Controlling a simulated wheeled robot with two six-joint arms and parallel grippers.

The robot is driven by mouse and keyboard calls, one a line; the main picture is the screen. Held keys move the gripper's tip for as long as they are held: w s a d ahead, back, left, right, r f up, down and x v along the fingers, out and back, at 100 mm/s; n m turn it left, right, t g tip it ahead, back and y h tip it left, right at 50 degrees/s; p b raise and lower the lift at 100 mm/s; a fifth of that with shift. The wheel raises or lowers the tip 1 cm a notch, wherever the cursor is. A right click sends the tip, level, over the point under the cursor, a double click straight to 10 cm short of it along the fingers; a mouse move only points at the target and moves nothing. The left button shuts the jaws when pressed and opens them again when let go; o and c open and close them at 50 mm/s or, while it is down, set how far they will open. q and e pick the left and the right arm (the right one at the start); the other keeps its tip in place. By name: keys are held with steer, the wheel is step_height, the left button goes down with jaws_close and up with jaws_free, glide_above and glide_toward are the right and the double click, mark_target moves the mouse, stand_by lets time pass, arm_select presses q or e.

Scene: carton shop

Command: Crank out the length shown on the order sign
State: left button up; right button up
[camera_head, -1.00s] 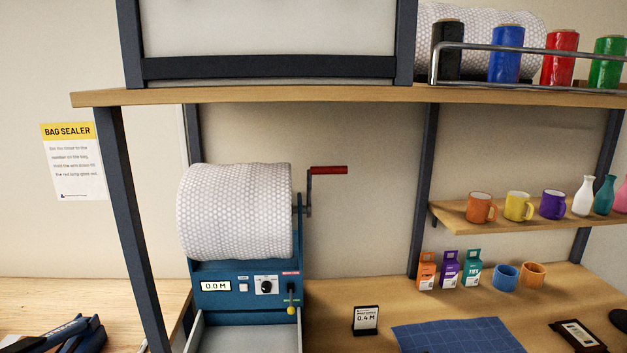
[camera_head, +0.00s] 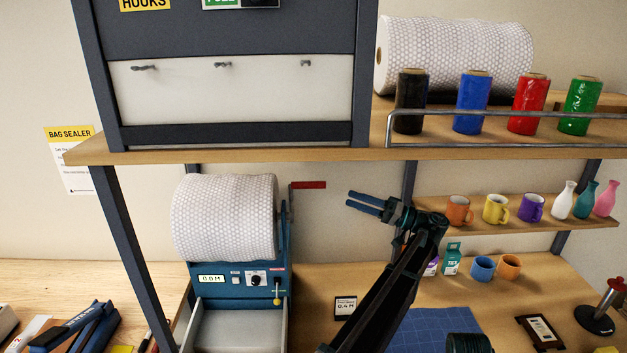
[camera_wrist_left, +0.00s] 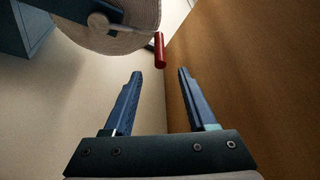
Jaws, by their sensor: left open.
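The bubble-wrap roll (camera_head: 224,217) sits on the blue dispenser (camera_head: 210,292), whose display (camera_head: 211,279) reads 0.0 M. Its crank has a red handle (camera_head: 308,185) sticking out to the right at the top. The order sign (camera_head: 345,307) on the bench reads 0.4 M. My left gripper (camera_head: 349,200) is open and empty, a little right of the handle and slightly lower in the picture, fingers pointing toward it. In the left wrist view the red handle (camera_wrist_left: 160,50) shows beyond the gap between the open fingertips (camera_wrist_left: 159,74). My right gripper is not in view.
A shelf (camera_head: 290,153) runs above the dispenser. A rack post (camera_head: 408,180) and a small shelf with mugs (camera_head: 459,211) and vases stand right of my left gripper. Small cartons (camera_head: 451,258) and a blue mat (camera_head: 430,330) are on the bench behind my arm.

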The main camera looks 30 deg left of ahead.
mark_target(310, 185)
arm_select(q)
steer(key=p+x, duration=0.3)
steer(key=x, duration=1)
steer(key=shift+a+r, duration=0.1)
steer(key=shift+a, duration=0.3)
jaws_close()
steer(key=shift+s, duration=0.1)
stand_by(0.7)
